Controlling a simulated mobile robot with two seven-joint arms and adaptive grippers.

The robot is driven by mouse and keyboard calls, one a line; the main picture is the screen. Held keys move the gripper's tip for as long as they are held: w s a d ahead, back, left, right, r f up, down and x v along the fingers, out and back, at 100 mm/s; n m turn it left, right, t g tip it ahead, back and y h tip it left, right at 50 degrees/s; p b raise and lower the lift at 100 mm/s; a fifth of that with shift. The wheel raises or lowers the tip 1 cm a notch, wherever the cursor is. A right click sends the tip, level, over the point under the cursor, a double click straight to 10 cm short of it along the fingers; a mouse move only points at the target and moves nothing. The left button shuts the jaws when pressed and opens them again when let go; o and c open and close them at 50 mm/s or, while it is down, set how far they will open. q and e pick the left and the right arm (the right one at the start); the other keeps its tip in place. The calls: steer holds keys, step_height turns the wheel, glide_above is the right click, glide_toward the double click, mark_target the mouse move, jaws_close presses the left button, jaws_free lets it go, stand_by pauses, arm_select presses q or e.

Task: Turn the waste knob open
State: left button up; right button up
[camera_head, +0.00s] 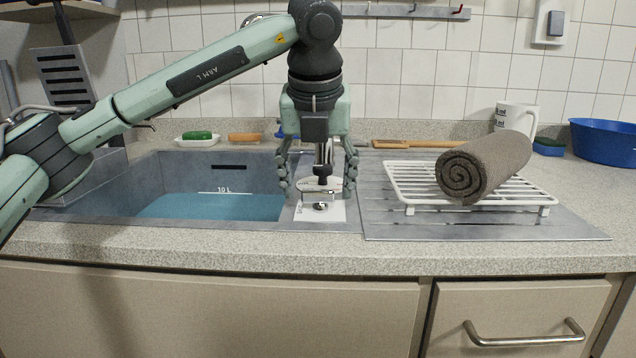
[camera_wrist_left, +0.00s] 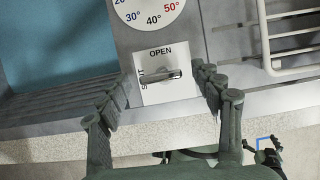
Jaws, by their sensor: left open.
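The waste knob (camera_wrist_left: 160,76) is a small metal bar knob on a white plate (camera_wrist_left: 170,93) marked OPEN along the top and SHUT along the left edge. Its bar lies nearly crosswise in the left wrist view, with one end toward the SHUT word. In the head view the knob (camera_head: 320,206) sits at the front of the strip between basin and drainboard. My left gripper (camera_head: 317,188) points down over it, fingers spread to either side. In the left wrist view the open fingers (camera_wrist_left: 163,84) flank the plate, apart from the knob.
A basin (camera_head: 240,170) with blue water lies left of the knob. A round temperature dial (camera_wrist_left: 150,8) is just behind the plate. A white rack (camera_head: 410,185) with a rolled grey towel (camera_head: 485,167) stands right. The counter's front edge (camera_head: 250,240) is close.

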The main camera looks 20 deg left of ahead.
arm_select(q)
steer(key=shift+f, duration=0.1)
steer(key=c, duration=1.2)
